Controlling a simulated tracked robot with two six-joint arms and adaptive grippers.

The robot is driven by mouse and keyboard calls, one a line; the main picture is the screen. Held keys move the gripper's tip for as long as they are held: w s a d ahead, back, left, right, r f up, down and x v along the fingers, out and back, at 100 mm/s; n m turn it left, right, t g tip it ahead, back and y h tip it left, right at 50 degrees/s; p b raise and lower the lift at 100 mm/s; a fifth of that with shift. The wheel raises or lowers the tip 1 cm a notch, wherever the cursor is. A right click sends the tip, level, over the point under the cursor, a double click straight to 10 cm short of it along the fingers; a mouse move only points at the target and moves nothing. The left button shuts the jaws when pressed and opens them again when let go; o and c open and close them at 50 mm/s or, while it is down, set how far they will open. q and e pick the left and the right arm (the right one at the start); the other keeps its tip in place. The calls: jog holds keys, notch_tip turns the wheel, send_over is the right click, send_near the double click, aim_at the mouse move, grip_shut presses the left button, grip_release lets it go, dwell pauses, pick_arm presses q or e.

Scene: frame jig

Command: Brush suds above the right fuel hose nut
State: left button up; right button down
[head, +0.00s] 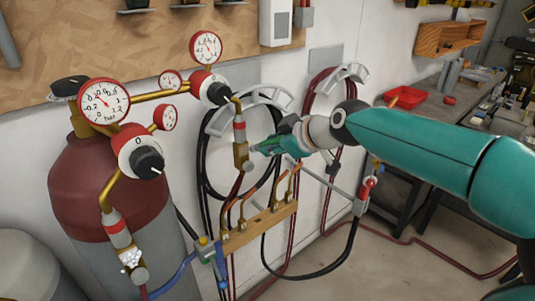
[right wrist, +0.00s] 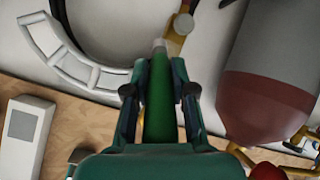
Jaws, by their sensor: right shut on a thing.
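My right gripper (head: 262,148) is shut on a green brush (right wrist: 158,110), which points away from the gripper in the right wrist view. The brush's pale tip (right wrist: 160,46) is at or very near the brass hose fitting (right wrist: 176,40); I cannot tell if they touch. In the head view this brass nut (head: 241,154) hangs below the right regulator (head: 213,90), under a red band. I see no clear suds on it. White suds (head: 131,259) cling to the left regulator's lower hose fitting. My left gripper is not in view.
A maroon-topped gas cylinder (head: 90,185) stands at left. A wooden manifold block (head: 258,228) with brass fittings sits below the gripper. A workbench (head: 440,107) is at right.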

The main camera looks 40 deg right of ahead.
jog(key=shift+a+r, duration=0.1)
jog(key=shift+a, duration=0.1)
jog(key=a+p, duration=0.2)
jog(key=a, duration=0.1)
jog(key=shift+s+a, duration=0.1)
jog(key=shift+a, duration=0.2)
jog(key=s+b, duration=0.3)
jog(key=s, duration=0.3)
jog(key=shift+d, duration=0.25)
dwell(0.3)
